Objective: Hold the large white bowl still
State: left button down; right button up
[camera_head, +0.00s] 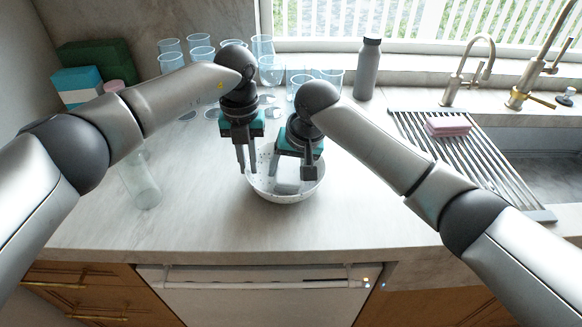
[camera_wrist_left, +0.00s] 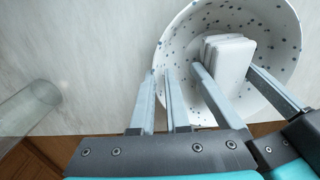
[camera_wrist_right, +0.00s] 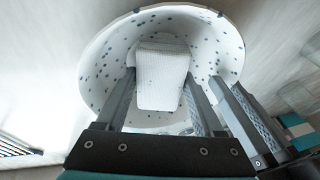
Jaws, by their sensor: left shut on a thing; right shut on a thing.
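The large white bowl (camera_head: 293,198) with dark speckles stands on the counter near its front edge. It also shows in the left wrist view (camera_wrist_left: 180,48) and the right wrist view (camera_wrist_right: 95,72). My left gripper (camera_head: 247,168) is shut on the bowl's left rim, with one finger on each side of the wall. My right gripper (camera_head: 292,180) reaches down into the bowl. Its fingers are shut on a pale, block-like thing (camera_wrist_right: 162,80) inside the bowl. The fingers hide part of the bowl's inside, and I cannot tell whether the block touches the bottom.
A clear glass (camera_head: 141,187) stands left of the bowl. Several blue-tinted glasses (camera_head: 271,70) and a grey bottle (camera_head: 368,68) stand behind. A drying rack (camera_head: 470,165) with a pink sponge (camera_head: 448,126) lies right, beside the sink. The counter just right of the bowl is clear.

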jog(key=shift+s+a, duration=0.15)
jog(key=shift+a, duration=0.3)
jog(key=shift+d+f, duration=0.1)
jog(key=shift+d, duration=0.75)
jog(key=shift+f, duration=0.15)
jog(key=shift+a, duration=0.7)
jog(key=shift+r, duration=0.2)
